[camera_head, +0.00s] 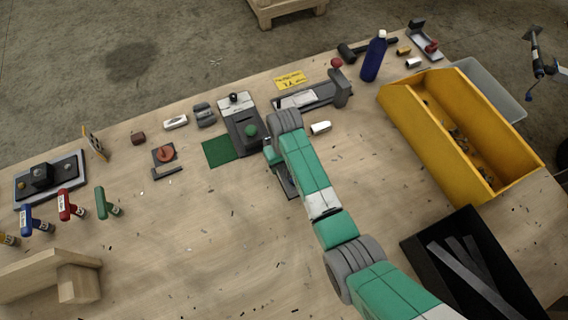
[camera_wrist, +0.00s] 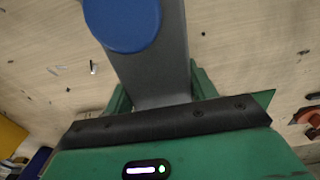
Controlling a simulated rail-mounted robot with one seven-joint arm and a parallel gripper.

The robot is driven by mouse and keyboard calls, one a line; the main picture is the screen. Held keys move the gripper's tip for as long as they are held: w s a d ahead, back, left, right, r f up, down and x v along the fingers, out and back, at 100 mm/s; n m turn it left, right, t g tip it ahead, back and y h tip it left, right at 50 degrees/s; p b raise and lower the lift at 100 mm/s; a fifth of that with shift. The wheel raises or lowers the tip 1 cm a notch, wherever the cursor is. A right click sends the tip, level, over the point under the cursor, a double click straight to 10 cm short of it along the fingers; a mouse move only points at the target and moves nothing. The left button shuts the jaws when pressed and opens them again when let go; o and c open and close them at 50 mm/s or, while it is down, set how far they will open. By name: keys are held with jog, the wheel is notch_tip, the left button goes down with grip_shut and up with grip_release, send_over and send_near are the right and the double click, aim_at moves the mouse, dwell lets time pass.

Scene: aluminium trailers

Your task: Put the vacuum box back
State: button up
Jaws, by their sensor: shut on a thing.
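My gripper (camera_wrist: 158,92) is shut on a grey piece with a round blue disc (camera_wrist: 122,22), seen close up in the wrist view. Its green fingers are on either side of the grey body (camera_wrist: 155,70). In the head view my gripper (camera_head: 284,180) is over the middle of the workbench, largely hidden by my own wrist. A dark grey edge of the held piece (camera_head: 289,188) shows beneath it. I take this piece for the vacuum box, but its full shape is hidden. I cannot tell whether it touches the bench.
A green mat (camera_head: 218,151) and a grey device with a green knob (camera_head: 241,126) stand at the left of my gripper. A grey vise-like tool (camera_head: 312,96) is behind. A yellow bin (camera_head: 416,112) and black tray (camera_head: 425,245) are right.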

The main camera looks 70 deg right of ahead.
aim_at(284, 167)
jog(key=shift+w+d+f, duration=0.15)
jog(key=shift+d+f, duration=0.1)
jog(key=shift+f, duration=1.5)
jog(key=shift+b, duration=0.3)
jog(key=shift+f, duration=0.2)
jog(key=o, duration=1.6)
notch_tip(284, 167, up, 12)
jog(key=shift+r+p, duration=0.2)
jog(key=shift+p, duration=0.65)
